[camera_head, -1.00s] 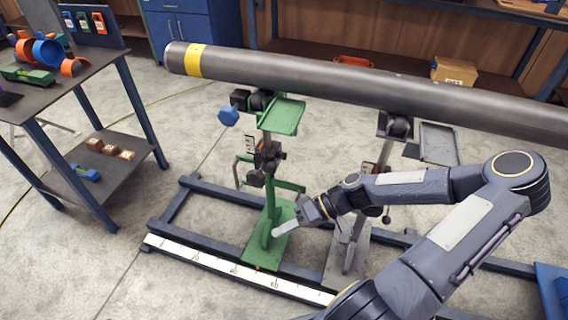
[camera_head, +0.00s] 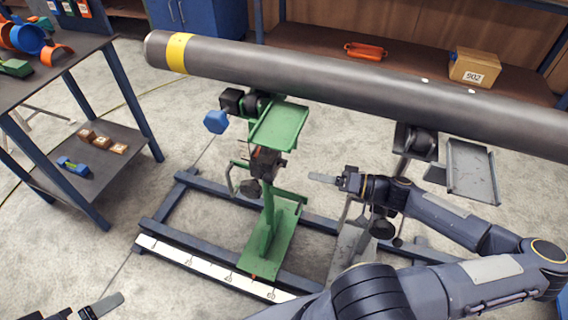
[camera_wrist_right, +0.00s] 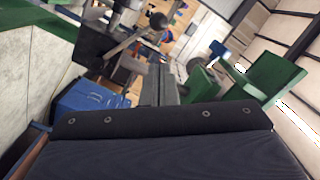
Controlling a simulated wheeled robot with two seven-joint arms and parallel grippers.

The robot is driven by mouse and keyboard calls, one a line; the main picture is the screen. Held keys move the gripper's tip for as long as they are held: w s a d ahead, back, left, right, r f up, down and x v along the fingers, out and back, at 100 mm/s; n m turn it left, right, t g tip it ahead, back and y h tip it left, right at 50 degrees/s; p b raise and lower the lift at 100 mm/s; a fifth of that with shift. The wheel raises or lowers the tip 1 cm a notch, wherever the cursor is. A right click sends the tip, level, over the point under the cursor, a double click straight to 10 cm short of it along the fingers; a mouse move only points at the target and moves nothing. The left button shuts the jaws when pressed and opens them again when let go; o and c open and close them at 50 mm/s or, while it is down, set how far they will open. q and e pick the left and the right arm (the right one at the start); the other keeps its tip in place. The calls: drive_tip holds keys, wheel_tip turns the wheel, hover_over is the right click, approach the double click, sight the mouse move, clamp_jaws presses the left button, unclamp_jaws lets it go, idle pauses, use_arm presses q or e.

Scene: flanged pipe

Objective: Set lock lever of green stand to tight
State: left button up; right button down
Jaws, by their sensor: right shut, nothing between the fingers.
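The green stand (camera_head: 285,218) stands on the blue floor frame under the pipe (camera_head: 330,82). A dark clamp block (camera_head: 266,163) sits on its post, with a dark knob (camera_head: 250,188) just below and a green bent handle (camera_head: 231,178) at left. I cannot tell for sure which part is the lock lever. My right gripper (camera_head: 322,178) is shut and empty, to the right of the clamp block and apart from it. In the right wrist view its fingers (camera_wrist_right: 160,86) point toward green parts (camera_wrist_right: 272,78). My left gripper (camera_head: 98,306) shows partly at the bottom left.
A grey stand (camera_head: 350,250) is just behind my right forearm. A white ruler strip (camera_head: 205,268) lies along the frame's front. A shelf table (camera_head: 105,170) stands at left. Open floor lies between the table and the frame.

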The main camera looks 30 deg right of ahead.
sight(276, 170)
drive_tip(key=x, duration=1)
drive_tip(key=f+n+b, duration=0.1)
drive_tip(key=b, duration=0.1)
drive_tip(key=s+a+f+n+b, duration=0.1)
drive_tip(key=f+n+b, duration=0.1)
drive_tip(key=a+f+n+b, duration=0.1)
drive_tip(key=b, duration=0.1)
drive_tip(key=shift+s+f, duration=0.15)
drive_tip(key=shift+s, duration=0.25)
